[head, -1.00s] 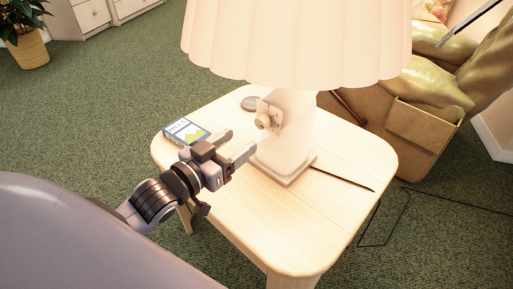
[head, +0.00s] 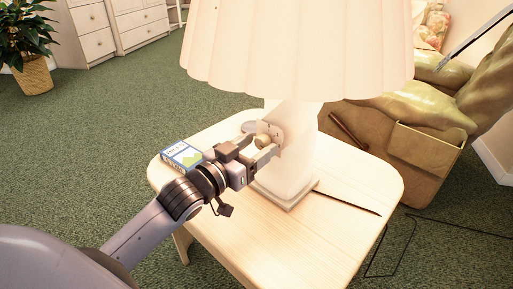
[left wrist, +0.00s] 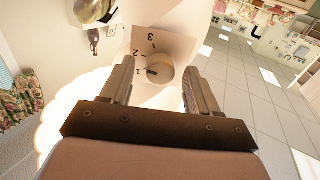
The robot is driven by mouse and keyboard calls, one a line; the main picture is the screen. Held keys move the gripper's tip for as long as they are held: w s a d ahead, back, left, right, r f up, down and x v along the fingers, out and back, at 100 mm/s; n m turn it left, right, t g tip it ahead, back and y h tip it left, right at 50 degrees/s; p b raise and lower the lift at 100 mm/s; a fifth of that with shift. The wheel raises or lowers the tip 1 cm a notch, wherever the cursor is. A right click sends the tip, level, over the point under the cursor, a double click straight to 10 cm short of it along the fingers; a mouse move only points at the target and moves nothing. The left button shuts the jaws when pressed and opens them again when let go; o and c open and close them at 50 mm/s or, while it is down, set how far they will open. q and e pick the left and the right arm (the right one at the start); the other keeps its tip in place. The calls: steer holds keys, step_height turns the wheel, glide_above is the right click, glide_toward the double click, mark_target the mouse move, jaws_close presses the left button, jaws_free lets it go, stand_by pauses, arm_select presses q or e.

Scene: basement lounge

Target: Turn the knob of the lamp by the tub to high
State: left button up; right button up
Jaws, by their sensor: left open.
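The lamp (head: 300,55) has a cream pleated shade and a pale square body (head: 297,150) on a small wooden table (head: 255,225). A round knob (head: 263,141) sits on a plate on the lamp's side. In the left wrist view the knob (left wrist: 160,73) is in front of a white plate (left wrist: 172,45) marked 1, 2 and 3. A dark mark on the knob lies near the 1. My left gripper (head: 265,139) is open, with one finger on each side of the knob; I cannot tell whether they touch it.
A blue and white box (head: 181,156) lies on the table behind my left arm. A dark thin strip (head: 348,203) lies right of the lamp. Green carpet (head: 110,130) is clear at left.

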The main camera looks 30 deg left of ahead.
arm_select(q)
steer(key=shift+w+d, duration=0.1)
steer(key=shift+w, duration=0.2)
steer(key=c, duration=1)
steer(key=shift+c, duration=0.2)
